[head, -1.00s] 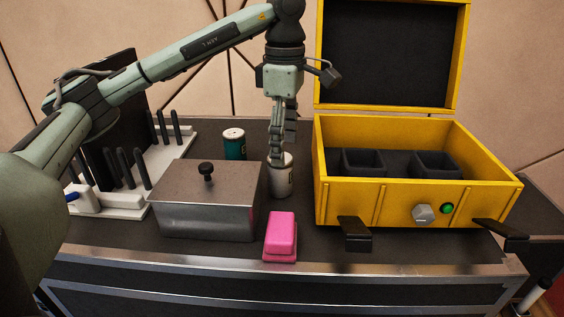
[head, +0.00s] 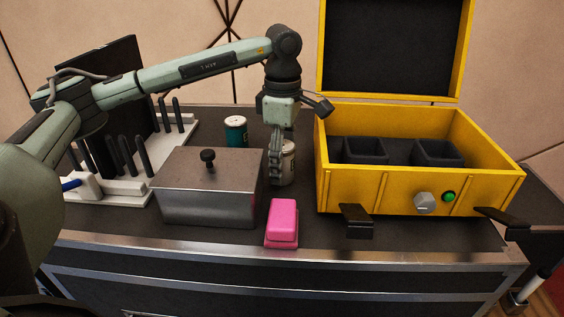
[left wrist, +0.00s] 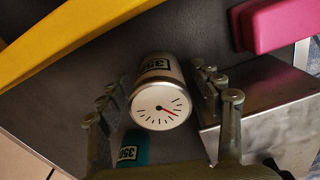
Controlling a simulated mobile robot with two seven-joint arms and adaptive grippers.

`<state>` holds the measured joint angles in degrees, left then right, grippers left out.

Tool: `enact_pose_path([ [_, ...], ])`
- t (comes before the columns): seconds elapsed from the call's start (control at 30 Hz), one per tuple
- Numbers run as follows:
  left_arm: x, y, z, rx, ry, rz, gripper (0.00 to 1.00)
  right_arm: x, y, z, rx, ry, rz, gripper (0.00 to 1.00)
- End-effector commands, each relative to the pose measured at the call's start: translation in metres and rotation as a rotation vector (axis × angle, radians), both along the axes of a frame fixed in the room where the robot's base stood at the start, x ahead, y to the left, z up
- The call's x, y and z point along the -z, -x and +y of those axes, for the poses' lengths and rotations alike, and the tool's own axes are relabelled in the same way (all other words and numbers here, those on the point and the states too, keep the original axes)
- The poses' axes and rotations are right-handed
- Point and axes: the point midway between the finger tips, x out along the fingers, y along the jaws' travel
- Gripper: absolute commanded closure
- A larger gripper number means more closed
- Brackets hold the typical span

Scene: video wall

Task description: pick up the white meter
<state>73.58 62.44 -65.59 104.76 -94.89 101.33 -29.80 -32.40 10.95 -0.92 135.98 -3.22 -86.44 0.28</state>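The white meter (head: 289,163) is a pale can with a dark label, upright on the dark worktop between the steel box and the yellow case. In the left wrist view the meter (left wrist: 161,104) shows a round white dial with black ticks and a red needle. My left gripper (head: 278,178) points down at the meter and partly covers it in the head view. In the left wrist view the fingers of my left gripper (left wrist: 155,82) stand apart on either side of the meter, with gaps visible. My right gripper is not in view.
A lidded steel box (head: 208,190) stands close on the left, and a pink block (head: 283,222) lies in front. The open yellow case (head: 385,190) is at the right. A teal can (head: 236,130) stands behind, beside a white rack (head: 125,188) with black posts.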

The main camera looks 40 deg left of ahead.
Motion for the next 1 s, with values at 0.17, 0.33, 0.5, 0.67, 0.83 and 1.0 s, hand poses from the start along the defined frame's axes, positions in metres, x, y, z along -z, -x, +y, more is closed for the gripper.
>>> enact_pose_path([
  [0.17, 0.000, 0.000, 0.000, 0.000, 0.000, 0.000, 0.61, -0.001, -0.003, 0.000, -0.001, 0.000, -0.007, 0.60],
  [0.33, 0.000, 0.000, 0.000, 0.000, 0.000, 0.000, 0.82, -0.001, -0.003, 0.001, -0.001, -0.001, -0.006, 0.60],
  [0.5, -0.001, 0.000, 0.000, 0.000, 0.001, -0.001, 0.91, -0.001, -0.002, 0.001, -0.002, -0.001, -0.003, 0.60],
  [0.67, -0.002, 0.000, 0.000, 0.000, 0.001, -0.001, 0.91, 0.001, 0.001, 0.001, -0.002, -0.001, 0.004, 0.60],
  [0.83, -0.012, -0.001, -0.001, 0.000, 0.002, -0.004, 0.91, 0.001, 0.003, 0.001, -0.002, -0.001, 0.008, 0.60],
  [1.0, -0.036, -0.001, 0.000, 0.000, 0.001, -0.006, 0.91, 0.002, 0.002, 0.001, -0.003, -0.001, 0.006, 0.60],
])
